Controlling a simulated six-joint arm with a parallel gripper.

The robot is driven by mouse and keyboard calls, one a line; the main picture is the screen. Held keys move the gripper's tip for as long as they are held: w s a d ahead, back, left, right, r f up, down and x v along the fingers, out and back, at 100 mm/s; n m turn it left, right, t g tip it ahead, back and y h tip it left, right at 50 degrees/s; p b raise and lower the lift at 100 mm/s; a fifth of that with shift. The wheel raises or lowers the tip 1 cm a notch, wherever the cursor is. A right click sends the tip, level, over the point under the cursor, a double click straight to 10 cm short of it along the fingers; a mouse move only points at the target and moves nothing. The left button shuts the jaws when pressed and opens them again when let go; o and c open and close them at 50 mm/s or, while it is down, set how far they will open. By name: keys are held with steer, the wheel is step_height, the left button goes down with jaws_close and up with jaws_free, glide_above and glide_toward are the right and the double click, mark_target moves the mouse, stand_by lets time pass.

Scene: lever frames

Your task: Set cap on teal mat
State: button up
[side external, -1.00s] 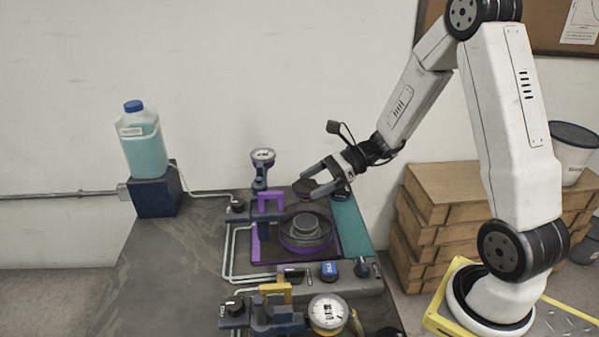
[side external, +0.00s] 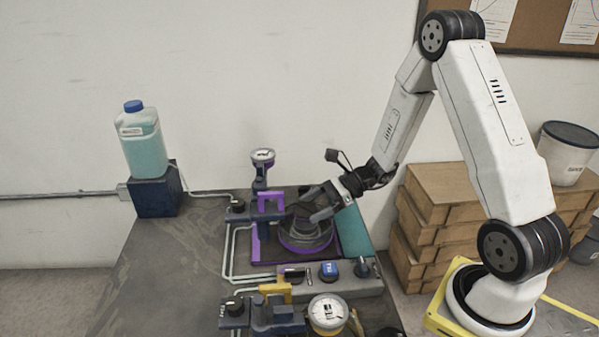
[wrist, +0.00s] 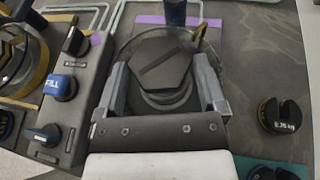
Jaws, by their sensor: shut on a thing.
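The cap (wrist: 158,72) is a dark grey hexagonal piece with a raised bar across its top, seen in the wrist view. It sits over the round vessel (wrist: 145,108) with the purple ring, which also shows in the side view (side external: 305,247). My gripper (side external: 306,212) reaches down over this vessel. In the wrist view its two fingers (wrist: 160,85) stand on either side of the cap and are shut on it. I cannot tell whether the cap still touches the vessel. The teal mat (side external: 353,232) lies to the right of the vessel; a corner shows in the wrist view (wrist: 245,166).
A slotted black weight (wrist: 280,116) stands right of the vessel in the wrist view. A purple clamp (side external: 270,200) and a gauge (side external: 263,157) stand behind left. A panel with a blue FILL button (side external: 328,271) and knobs lies in front. A second gauge (side external: 327,313) is nearer.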

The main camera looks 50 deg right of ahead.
steer(key=shift+f, duration=0.9)
steer(key=shift+f, duration=0.25)
steer(key=o, duration=1.3)
steer(key=shift+c, duration=0.2)
steer(key=shift+d, duration=0.1)
steer(key=shift+v, duration=3.85)
steer(key=shift+s+a, duration=0.15)
steer(key=shift+a, duration=0.05)
